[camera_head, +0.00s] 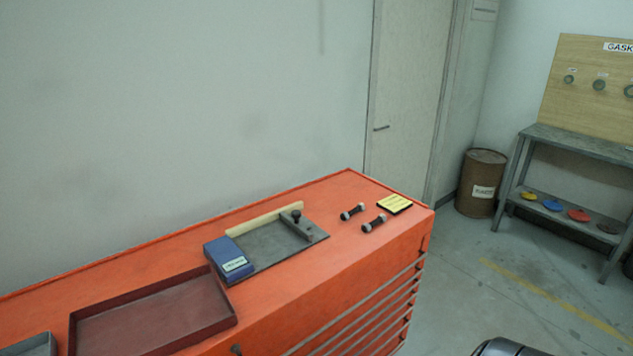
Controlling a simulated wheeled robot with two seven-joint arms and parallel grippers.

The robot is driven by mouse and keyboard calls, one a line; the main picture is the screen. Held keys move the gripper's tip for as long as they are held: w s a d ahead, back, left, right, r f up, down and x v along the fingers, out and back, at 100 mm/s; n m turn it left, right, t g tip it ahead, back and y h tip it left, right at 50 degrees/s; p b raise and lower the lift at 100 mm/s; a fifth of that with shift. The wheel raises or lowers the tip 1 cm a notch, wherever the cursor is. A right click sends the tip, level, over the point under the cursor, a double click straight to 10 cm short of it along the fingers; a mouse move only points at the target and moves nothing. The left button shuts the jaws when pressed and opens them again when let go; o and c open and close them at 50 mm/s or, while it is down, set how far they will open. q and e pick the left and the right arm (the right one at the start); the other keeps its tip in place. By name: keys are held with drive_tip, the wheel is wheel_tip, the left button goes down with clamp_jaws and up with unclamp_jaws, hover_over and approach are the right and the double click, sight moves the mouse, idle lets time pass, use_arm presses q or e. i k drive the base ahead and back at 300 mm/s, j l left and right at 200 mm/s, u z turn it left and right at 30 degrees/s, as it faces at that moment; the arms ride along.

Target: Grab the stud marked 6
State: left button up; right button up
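Two short dark studs with light grey ends lie on the orange cabinet top (330,262) near its right end. One stud (352,212) is farther back and to the left. The other stud (374,223) is nearer and slightly right. They lie roughly parallel and apart. No number is readable on either, so I cannot tell which one is marked 6. Neither of my grippers is in view.
A yellow-topped pad (395,204) lies beside the studs. Left of them are a grey plate (268,246) with a wooden strip (265,218) and a blue box (229,259). A dark red tray (150,318) is at front left. A rusty drum (481,183) and grey bench (575,142) stand beyond.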

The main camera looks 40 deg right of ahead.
sight(366, 227)
drive_tip(key=z, duration=1.75)
drive_tip(key=i+j+z, duration=0.15)
drive_tip(key=z, duration=0.25)
drive_tip(key=i+j+z, duration=0.15)
drive_tip(key=z, duration=0.25)
